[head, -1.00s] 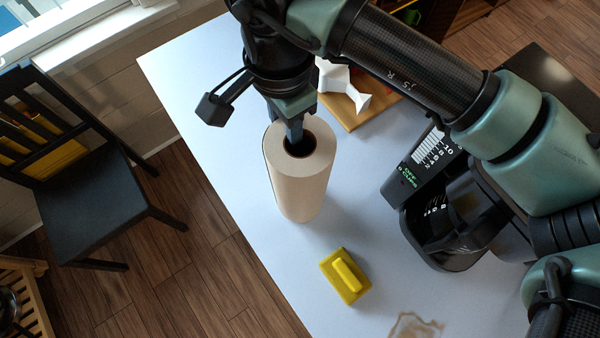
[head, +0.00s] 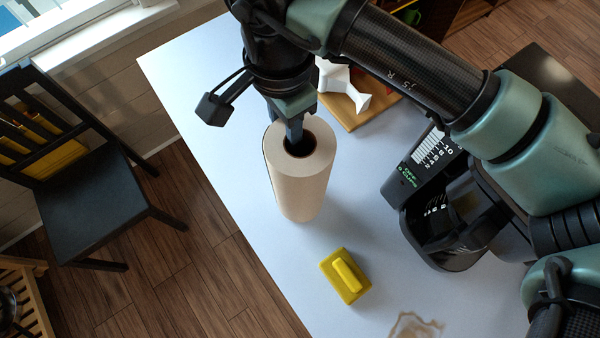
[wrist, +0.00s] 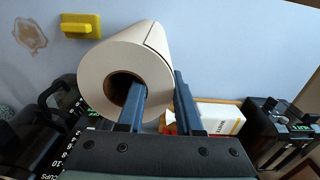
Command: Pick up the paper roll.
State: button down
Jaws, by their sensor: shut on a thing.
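The paper roll (head: 299,188) stands upright on the white table, beige with a dark hollow core at its top. It also shows in the wrist view (wrist: 98,72), where its open core faces the camera. My gripper (head: 293,128) is at the roll's top end. In the wrist view, one finger of my gripper (wrist: 158,98) goes into the core and the other lies along the outside, so the roll's wall is between them. The gripper is shut on this wall. I cannot tell whether the roll's hidden base touches the table.
A yellow sponge-like block (head: 345,276) and a brown stain (head: 416,325) lie in front of the roll. A black coffee maker (head: 440,220) stands to the right. A wooden board (head: 372,112) with a white object is behind. A black chair (head: 92,200) stands left of the table.

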jog(key=shift+r, duration=0.15)
notch_tip(320, 180, up, 10)
jog(key=shift+f+b, duration=0.1)
jog(key=shift+b, duration=1.15)
jog(key=c, duration=1.3)
grip_release()
grip_shut()
